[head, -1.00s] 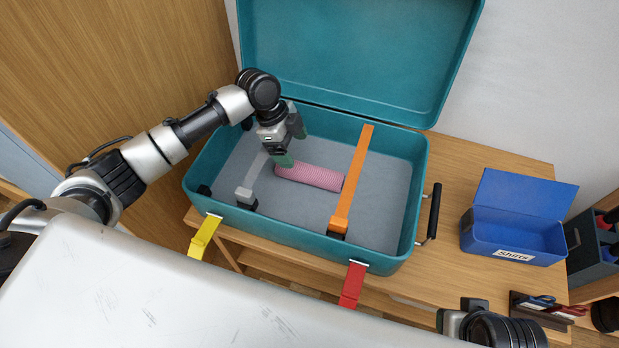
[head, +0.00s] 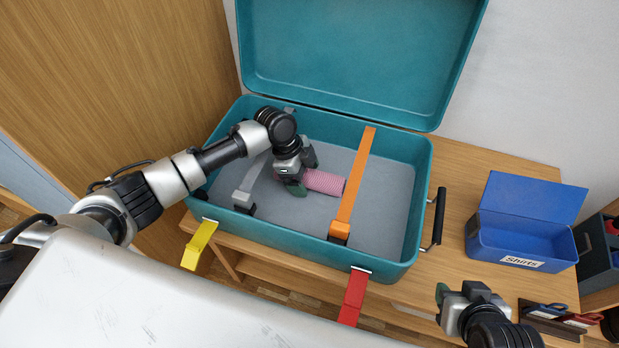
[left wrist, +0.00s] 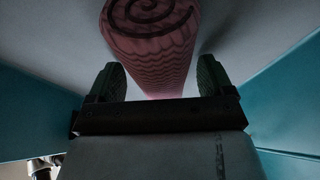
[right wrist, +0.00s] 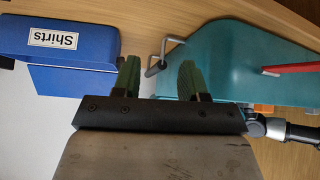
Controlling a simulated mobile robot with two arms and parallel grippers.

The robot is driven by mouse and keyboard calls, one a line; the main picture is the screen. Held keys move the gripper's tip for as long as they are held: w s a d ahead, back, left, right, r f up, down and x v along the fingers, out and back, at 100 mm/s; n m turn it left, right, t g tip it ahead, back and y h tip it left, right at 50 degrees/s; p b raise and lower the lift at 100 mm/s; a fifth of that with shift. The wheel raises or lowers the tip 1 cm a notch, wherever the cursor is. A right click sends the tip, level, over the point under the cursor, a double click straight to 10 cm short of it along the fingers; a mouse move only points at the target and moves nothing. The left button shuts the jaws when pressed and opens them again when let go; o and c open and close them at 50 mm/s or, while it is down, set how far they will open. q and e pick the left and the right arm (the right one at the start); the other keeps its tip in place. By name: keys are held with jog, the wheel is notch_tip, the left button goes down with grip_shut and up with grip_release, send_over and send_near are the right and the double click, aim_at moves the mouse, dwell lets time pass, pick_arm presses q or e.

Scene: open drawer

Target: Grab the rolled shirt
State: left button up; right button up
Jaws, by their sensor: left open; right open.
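The rolled shirt (head: 324,182) is a pink ribbed roll lying on the grey floor of the open teal suitcase (head: 300,247), between the grey strap and the orange strap. My left gripper (head: 297,178) is down inside the suitcase at the roll's left part and hides it there. In the left wrist view the roll (left wrist: 155,50) runs between the two green fingertips, with its spiral end facing up; the fingers stand apart on either side. My right gripper (head: 442,300) is open and empty, outside the suitcase to its lower right; it also shows in the right wrist view (right wrist: 158,80).
A blue box labelled "Shirts" (head: 520,262) with its lid open stands on the wooden table right of the suitcase. An orange strap (head: 353,185) and a grey strap (head: 247,190) cross the suitcase. A black handle (head: 438,215) sticks out on its right side.

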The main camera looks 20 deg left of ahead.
pick_arm(q)
jog(key=shift+c, duration=0.2)
jog(key=c, duration=1)
jog(key=shift+r, duration=0.15)
jog(key=shift+c, duration=0.2)
